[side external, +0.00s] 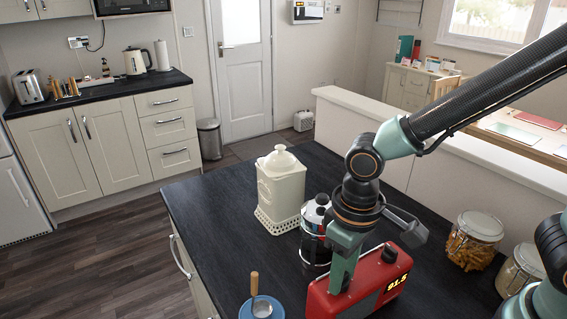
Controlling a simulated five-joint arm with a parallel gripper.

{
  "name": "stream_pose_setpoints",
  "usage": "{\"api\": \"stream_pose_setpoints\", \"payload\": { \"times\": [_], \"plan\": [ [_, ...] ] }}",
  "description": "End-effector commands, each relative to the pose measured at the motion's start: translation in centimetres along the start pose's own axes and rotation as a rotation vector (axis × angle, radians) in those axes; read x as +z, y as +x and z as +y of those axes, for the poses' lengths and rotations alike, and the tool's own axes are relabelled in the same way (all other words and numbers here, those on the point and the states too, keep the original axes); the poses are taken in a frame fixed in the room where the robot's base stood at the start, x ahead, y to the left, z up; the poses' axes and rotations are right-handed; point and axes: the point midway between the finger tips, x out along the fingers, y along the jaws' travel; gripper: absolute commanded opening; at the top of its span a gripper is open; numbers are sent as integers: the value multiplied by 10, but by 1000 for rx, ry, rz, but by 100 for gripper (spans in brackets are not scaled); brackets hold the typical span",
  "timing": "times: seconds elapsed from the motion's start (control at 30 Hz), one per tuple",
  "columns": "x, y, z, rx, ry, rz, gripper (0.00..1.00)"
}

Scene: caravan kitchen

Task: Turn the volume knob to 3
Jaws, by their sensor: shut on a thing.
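A red radio (318,297) stands near the front of the dark worktop, with a lit display (397,286) reading 91.5. A dark round knob (390,253) shows at its top right, clear of my fingers. My gripper (341,283) points down at the middle of the radio, its teal finger covering part of the red body. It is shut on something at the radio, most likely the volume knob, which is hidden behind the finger. The knob's scale and pointer are not visible, so its setting cannot be read.
A black and steel French press (315,232) stands close behind the radio's left side. A cream lidded canister (280,188) is behind it. Glass jars (473,240) stand at right. The worktop's left part is clear.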

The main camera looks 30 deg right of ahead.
Motion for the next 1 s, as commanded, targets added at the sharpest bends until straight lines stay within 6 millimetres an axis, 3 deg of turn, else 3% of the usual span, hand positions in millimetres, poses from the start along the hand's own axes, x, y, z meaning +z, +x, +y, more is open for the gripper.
{"api": "stream_pose_setpoints", "payload": {
  "times": [0.27, 0.3, 0.37, 0.77, 1.0],
  "plan": [
    [4, 2, 2, 4, 1, -13, 0],
    [4, 2, 2, 4, 1, -13, 47],
    [3, 2, 1, 4, 1, -11, 65],
    [0, -5, 0, 0, 0, 0, 65],
    [-1, -44, 0, -1, 0, 4, 65]
  ]
}}
